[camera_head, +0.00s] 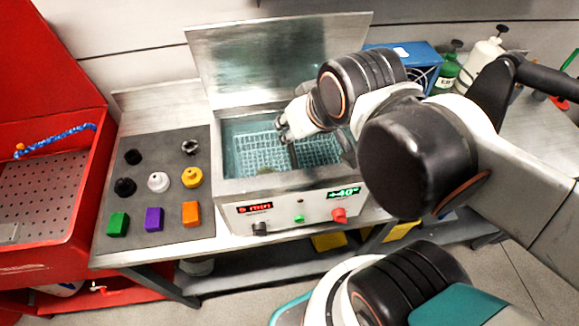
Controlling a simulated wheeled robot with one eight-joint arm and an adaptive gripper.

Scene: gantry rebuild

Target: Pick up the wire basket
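The wire basket (258,150) sits inside the open metal tank of the ultrasonic cleaner (285,187), and its grid shows through bluish liquid. My gripper (292,150) reaches down over the tank from the right, with dark fingers at or just above the basket. Whether the fingers touch the basket cannot be told. The gap between the fingers is too small and partly hidden to judge. My arm hides the right end of the tank and part of the basket. A small greenish thing (265,170) shows near the front of the basket.
The tank's lid (275,60) stands open behind it. To the left, a grey mat (163,236) holds several coloured blocks and round parts. A red cabinet (50,200) stands at far left. Bottles (484,58) and a blue box (415,60) stand at back right.

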